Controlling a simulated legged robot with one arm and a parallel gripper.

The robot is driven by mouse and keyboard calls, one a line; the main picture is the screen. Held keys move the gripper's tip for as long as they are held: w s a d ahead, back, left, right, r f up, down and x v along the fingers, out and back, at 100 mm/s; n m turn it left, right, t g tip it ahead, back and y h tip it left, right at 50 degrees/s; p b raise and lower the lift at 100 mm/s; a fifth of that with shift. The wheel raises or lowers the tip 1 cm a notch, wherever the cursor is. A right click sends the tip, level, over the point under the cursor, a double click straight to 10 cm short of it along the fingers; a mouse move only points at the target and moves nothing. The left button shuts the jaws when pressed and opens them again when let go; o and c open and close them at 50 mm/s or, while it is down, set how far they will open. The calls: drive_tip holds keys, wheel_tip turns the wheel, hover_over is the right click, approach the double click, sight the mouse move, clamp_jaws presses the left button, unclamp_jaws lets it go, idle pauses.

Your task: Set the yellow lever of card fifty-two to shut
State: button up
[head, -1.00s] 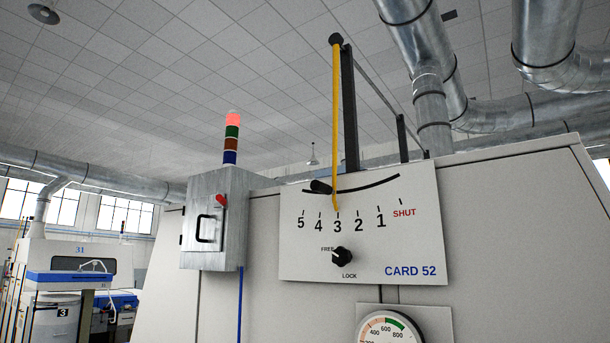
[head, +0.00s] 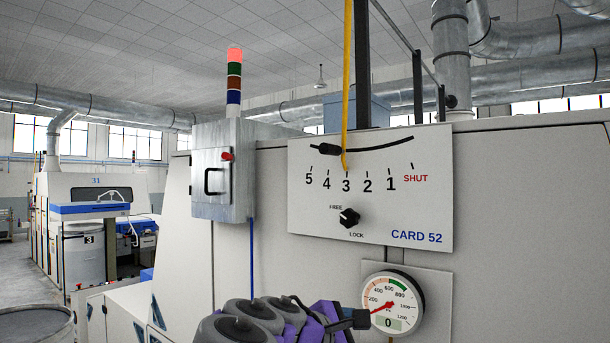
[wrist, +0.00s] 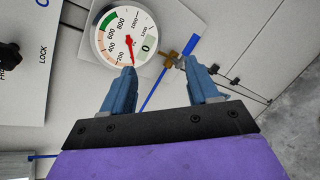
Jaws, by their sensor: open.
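The yellow lever (head: 347,85) of card fifty-two stands nearly upright in the head view; its lower tip points at 3 on the white CARD 52 plate (head: 420,210). Its top is cut off by the frame. The scale runs from 5 at left to 1, then red SHUT (head: 415,178) at right. The black FREE/LOCK knob (head: 349,217) sits below, its white mark seeming to point toward FREE. My gripper (head: 357,318) is low in the head view, left of the gauge and well below the lever. In the wrist view my gripper (wrist: 159,69) is open, nothing between its fingers.
A round gauge (head: 391,305) sits below the plate, close to my gripper; it also shows in the wrist view (wrist: 122,35). A grey box (head: 223,170) with a stack light (head: 234,75) lit red stands left. Ducts (head: 455,60) run above. Floor is open at far left.

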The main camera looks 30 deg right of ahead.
drive_tip(key=w+r+n+t+h+p, duration=0.1)
drive_tip(key=w+r, duration=0.2)
drive_tip(key=r, duration=0.3)
drive_tip(key=w+a+r+n+h+p, duration=0.1)
drive_tip(key=w+r+n+h, duration=0.1)
drive_tip(key=r, duration=0.3)
drive_tip(key=w+r+n+t+h+p, duration=0.1)
drive_tip(key=w+r, duration=0.2)
drive_tip(key=r, duration=0.3)
drive_tip(key=n+t+h+p, duration=0.3)
drive_tip(key=n, duration=0.3)
approach(334, 148)
drive_tip(key=p+x, duration=0.1)
drive_tip(key=x, duration=0.3)
drive_tip(key=w+p+x, duration=0.1)
drive_tip(key=x, duration=0.3)
drive_tip(key=p+x, duration=0.1)
drive_tip(key=x, duration=0.4)
drive_tip(key=shift+w+a+f, duration=0.2)
drive_tip(key=shift+w+f, duration=0.15)
drive_tip(key=shift+c, duration=0.3)
drive_tip(key=shift+m, duration=0.3)
clamp_jaws()
